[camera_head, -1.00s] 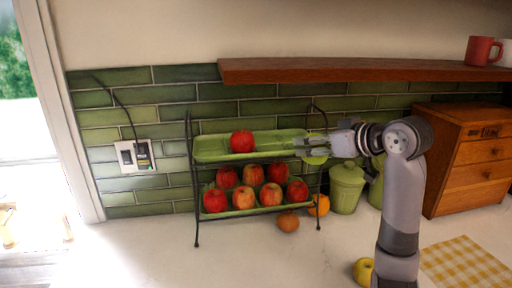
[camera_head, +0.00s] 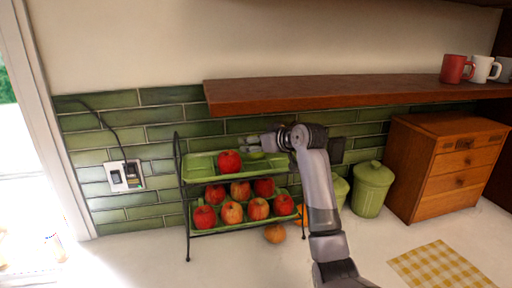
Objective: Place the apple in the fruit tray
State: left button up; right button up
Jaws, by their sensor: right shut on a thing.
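A two-tier fruit tray (camera_head: 201,166) with green trays on a black wire stand stands against the tiled wall. Its upper tray holds one red apple (camera_head: 229,162) left of the middle. Its lower tray holds several red apples (camera_head: 231,212). My right gripper (camera_head: 258,145) is over the right end of the upper tray, to the right of the red apple. It is shut on a green apple (camera_head: 256,155), which is mostly hidden and hard to tell from the green tray. I cannot tell whether the apple touches the tray. My left gripper is not in view.
A wooden shelf (camera_head: 330,92) with mugs (camera_head: 456,68) hangs above. An orange fruit (camera_head: 275,233) lies on the counter by the stand. Green canisters (camera_head: 371,190) and a wooden drawer box (camera_head: 445,165) stand right. A yellow checked cloth (camera_head: 442,266) lies in front.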

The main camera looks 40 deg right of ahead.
notch_tip(320, 180, down, 2)
jog(key=shift+s+f+p, duration=0.1)
jog(key=shift+p, duration=0.55)
jog(key=shift+f, duration=0.35)
jog(key=shift+a+f, duration=0.1)
jog(key=o, duration=1.2)
jog(key=shift+o, duration=0.2)
jog(key=shift+s, duration=0.15)
